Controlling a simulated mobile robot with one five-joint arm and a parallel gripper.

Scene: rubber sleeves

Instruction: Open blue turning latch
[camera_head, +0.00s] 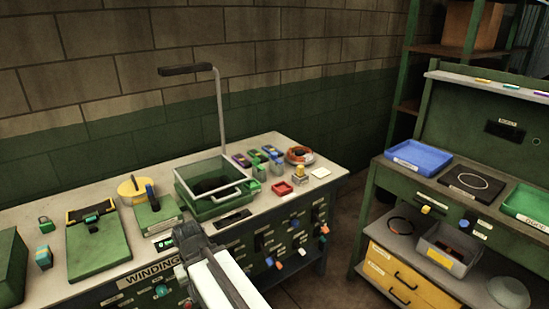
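Several small coloured knobs or latches sit on the green front of the winding bench. My gripper (189,234) is in front of the bench's front edge, near the WINDING label. Its fingers are too small and dark to tell open from shut.
The bench top (325,190) holds a green tray (215,207), a lamp post (220,110) and several small parts. A second green bench stands at the right with a blue tray (418,157) and a grey bin (450,250). Dark floor (335,225) lies between the benches.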

